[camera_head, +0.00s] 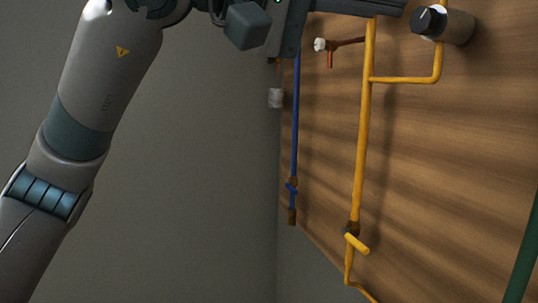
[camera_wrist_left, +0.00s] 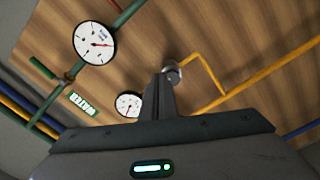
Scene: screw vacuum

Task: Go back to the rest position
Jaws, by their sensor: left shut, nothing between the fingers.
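My left arm comes in from the left in the head view, and my left gripper (camera_head: 395,8) lies along the top edge, pointing right. It is in front of the wooden panel, partly cut off by the picture's edge. In the left wrist view the left gripper (camera_wrist_left: 160,78) shows its fingers together, with nothing held. The knob of a valve or dial shows just past the fingertips in that view; I cannot tell whether they touch. My right gripper is not in view.
The wooden panel (camera_head: 460,140) carries a yellow pipe (camera_head: 364,130), a blue pipe (camera_head: 295,130) and a black-faced knob (camera_head: 430,22). Two white gauges (camera_wrist_left: 94,43) and a green WATER label (camera_wrist_left: 81,103) show in the wrist view.

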